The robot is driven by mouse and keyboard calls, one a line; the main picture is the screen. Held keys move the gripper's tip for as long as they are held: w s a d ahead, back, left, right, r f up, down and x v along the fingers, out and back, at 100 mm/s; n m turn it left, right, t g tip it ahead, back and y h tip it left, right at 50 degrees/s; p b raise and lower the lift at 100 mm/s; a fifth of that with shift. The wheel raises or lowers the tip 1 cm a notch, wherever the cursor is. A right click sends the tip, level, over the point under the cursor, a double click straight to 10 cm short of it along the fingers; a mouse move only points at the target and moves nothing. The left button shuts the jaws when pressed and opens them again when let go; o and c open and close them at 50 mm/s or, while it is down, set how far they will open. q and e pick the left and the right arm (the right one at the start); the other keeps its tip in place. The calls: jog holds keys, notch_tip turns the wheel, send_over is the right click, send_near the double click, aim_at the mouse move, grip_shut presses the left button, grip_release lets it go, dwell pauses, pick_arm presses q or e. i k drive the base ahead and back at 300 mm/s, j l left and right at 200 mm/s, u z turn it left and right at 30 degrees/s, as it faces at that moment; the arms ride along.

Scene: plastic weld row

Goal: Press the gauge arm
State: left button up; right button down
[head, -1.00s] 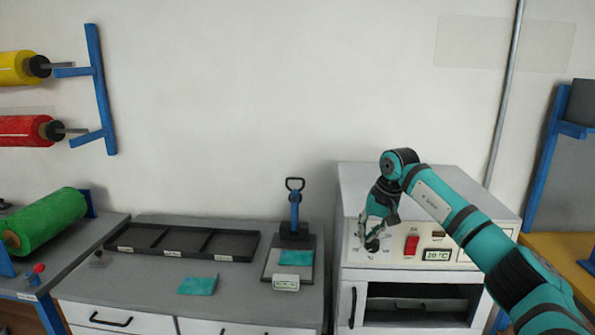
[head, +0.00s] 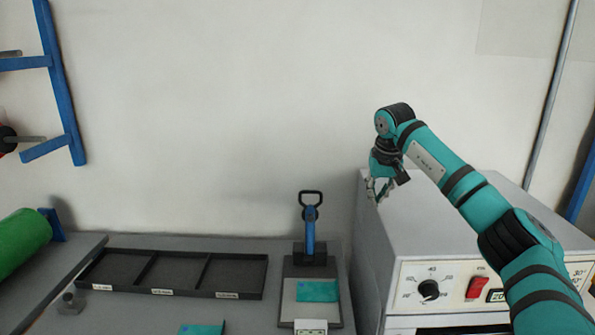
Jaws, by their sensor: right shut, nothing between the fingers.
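The gauge has a blue upright arm (head: 310,232) with a black loop handle (head: 311,198) on top, standing at the back of its grey base plate (head: 289,308). A teal sheet piece (head: 317,291) lies on the plate, and a small display (head: 310,326) is at its front, cut by the picture's lower edge. My right gripper (head: 378,197) is shut and empty, to the right of the gauge handle and apart from it, near the left edge of the white oven. My left gripper is not in view.
The white oven (head: 381,268) with a dial (head: 429,289) and red switch (head: 477,287) stands right of the gauge. A black three-part tray (head: 211,275) lies to the left. Another teal piece (head: 201,330) lies in front of the tray. A green roll (head: 22,241) is at far left.

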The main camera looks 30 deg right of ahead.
aim_at(310, 214)
jog(key=i, duration=1.05)
